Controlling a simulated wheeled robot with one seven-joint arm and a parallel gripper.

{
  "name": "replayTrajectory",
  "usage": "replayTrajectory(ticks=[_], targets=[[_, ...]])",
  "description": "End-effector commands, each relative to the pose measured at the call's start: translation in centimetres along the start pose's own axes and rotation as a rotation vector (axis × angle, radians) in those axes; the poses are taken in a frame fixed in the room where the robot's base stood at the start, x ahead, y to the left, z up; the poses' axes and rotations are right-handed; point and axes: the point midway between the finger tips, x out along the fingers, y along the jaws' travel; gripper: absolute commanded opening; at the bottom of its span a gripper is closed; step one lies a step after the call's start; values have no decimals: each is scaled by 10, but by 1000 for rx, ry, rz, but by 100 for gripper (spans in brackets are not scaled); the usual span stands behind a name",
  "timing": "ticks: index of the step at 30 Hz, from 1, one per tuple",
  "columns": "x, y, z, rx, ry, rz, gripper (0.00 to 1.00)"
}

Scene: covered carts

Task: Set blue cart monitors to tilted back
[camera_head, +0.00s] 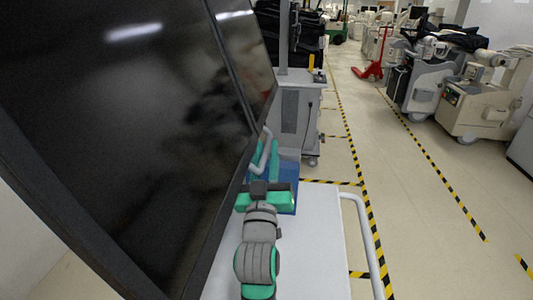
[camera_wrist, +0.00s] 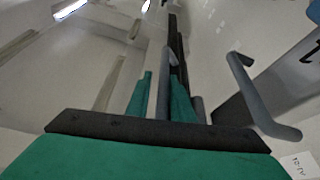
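Two dark monitors fill the left of the head view: a large near one (camera_head: 120,130) and a narrower one behind it (camera_head: 243,50). Their faces lean at a slant in this close view. A curved grey handle (camera_head: 264,150) shows beside the monitor edge. My gripper (camera_head: 262,160) reaches to that handle, with its green fingers partly hidden. In the wrist view the green fingers (camera_wrist: 160,78) stand a little apart, with a grey bar (camera_wrist: 163,90) between them. I cannot tell whether they press on it. A small blue surface (camera_head: 287,180) shows under the gripper.
A white cart top (camera_head: 320,235) with a grey side rail (camera_head: 370,245) lies below my arm. A grey cart (camera_head: 300,110) stands beyond. Other carts (camera_head: 488,95) line the right. The taped floor aisle (camera_head: 410,190) between is clear.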

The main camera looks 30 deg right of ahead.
Motion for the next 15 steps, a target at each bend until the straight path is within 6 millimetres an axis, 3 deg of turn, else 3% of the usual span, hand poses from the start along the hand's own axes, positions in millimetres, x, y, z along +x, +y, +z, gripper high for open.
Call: replayTrajectory(ticks=[10, 15], targets=[[-3, -3, 2, 2, -3, -6, 20], [-21, -3, 2, 2, -5, -6, 20]])
